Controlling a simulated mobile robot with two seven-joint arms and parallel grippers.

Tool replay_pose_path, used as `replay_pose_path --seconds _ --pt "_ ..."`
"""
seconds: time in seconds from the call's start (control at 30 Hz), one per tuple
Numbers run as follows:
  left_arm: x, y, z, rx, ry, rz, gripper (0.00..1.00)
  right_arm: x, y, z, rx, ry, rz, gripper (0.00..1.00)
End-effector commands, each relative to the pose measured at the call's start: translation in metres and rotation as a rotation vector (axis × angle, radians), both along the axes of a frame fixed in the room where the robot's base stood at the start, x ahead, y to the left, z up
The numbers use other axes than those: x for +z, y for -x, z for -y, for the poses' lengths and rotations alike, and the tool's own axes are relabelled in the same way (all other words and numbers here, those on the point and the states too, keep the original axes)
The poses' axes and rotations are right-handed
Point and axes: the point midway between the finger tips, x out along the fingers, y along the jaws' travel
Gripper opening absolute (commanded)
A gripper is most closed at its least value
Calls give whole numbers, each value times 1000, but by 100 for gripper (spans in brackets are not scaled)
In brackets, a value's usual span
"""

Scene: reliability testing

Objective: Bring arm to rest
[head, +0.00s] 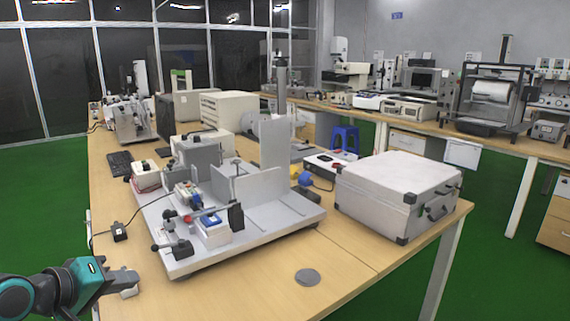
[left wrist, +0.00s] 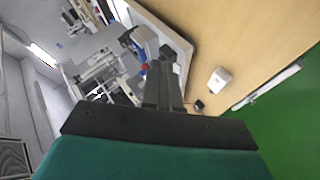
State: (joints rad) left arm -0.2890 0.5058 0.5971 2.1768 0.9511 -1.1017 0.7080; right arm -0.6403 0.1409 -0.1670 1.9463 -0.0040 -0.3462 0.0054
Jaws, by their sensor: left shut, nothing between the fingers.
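My left arm comes in at the lower left of the head view, teal and dark. Its left gripper (head: 130,284) is over the near left edge of the wooden table (head: 340,252). In the left wrist view the two dark fingers of the left gripper (left wrist: 168,52) are together, with nothing between them. They point toward the grey test rig. My right gripper is in neither view.
A grey test rig (head: 285,222) with upright plates fills the table's middle. A silver case (head: 395,180) stands to its right. A grey disc (head: 307,277) lies near the front. A small dark block (head: 119,231) with a cable sits at the left edge. Green floor is open at left.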

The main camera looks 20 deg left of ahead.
Motion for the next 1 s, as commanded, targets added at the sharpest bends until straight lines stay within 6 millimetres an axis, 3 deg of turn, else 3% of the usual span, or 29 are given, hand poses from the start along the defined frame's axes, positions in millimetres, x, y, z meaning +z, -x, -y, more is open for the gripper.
replay_pose_path --seconds 0.03,0.1,0.23,0.4,0.63,1.0 --pt "-32 12 25 -65 -73 -82 0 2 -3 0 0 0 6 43" --pt "-70 31 56 -167 -193 -190 0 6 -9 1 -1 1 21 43" --pt "-121 76 112 -376 -399 -354 0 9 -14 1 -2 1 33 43" --pt "-147 124 163 -597 -583 -476 0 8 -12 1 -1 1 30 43" --pt "-150 175 212 -824 -745 -568 0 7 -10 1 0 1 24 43" --pt "-189 124 219 -738 -799 -306 0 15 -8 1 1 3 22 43"
